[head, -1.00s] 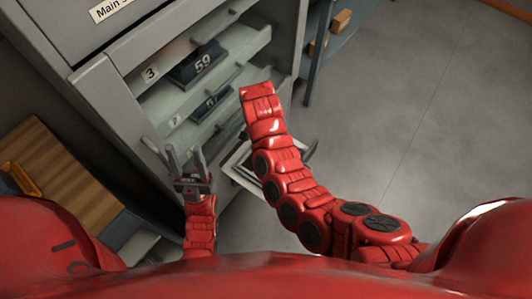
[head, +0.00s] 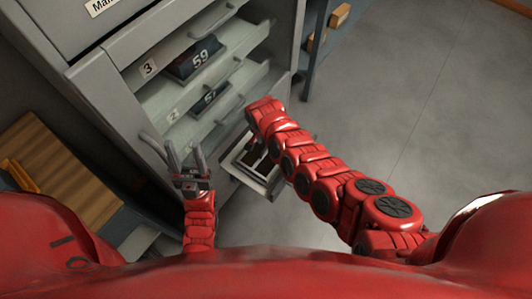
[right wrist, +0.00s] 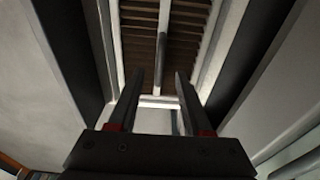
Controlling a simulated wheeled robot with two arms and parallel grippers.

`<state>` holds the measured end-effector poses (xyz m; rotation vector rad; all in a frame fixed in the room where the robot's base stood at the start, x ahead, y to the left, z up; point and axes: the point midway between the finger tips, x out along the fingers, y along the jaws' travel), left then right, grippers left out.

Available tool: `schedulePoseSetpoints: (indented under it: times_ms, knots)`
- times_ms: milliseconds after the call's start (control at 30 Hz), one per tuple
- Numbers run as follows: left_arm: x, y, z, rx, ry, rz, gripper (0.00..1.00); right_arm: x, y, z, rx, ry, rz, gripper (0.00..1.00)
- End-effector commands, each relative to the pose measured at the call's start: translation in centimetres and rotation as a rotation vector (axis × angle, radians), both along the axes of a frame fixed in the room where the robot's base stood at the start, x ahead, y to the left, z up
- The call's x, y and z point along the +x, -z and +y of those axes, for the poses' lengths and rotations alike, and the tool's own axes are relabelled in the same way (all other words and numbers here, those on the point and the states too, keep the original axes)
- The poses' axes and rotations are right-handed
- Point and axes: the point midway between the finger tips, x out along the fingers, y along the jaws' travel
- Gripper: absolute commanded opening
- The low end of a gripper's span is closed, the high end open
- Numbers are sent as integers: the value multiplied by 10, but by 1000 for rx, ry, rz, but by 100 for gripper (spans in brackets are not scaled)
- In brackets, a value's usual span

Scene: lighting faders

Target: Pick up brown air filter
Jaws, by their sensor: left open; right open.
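A brown slatted panel in a white frame, which looks like the brown air filter (right wrist: 190,22), fills the top middle of the right wrist view. A grey bar crosses its middle. My right gripper (right wrist: 157,80) is open and empty, its fingertips just below the panel in that view; I cannot tell the gap. In the head view the right gripper is hidden behind my arm. The pulled-out white-edged low tray (head: 232,166) holds something dark, partly covered by that arm. My left gripper (head: 183,150) is open and empty in front of the cabinet, left of this tray.
The grey cabinet (head: 92,85) has open shelves with dark boxes, one marked 59 (head: 196,58) and a smaller one (head: 209,99) below. A wooden board (head: 55,180) lies at left. A blue rack (head: 314,45) stands behind. The floor (head: 420,110) at right is clear.

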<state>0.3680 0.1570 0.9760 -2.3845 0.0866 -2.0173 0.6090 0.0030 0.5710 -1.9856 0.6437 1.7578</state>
Motion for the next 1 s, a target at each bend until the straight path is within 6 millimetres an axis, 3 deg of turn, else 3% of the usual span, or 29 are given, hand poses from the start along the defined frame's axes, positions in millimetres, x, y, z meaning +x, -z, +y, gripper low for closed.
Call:
schedulePoseSetpoints:
  times_ms: [167, 433, 767, 1000]
  knots:
    - [0, 6, 0, 0, 0, 0, 50, 1, 13, -1, -4, -2, 3, 49]
    - [0, 32, 0, 0, 0, 0, 50, 5, 48, -3, -3, -1, -2, 49]
    - [0, 32, 0, 0, 0, 0, 50, 5, 49, -4, -1, 1, 1, 49]
    - [0, 32, 0, 0, 0, 0, 50, 5, 49, -4, 0, 1, 0, 6]
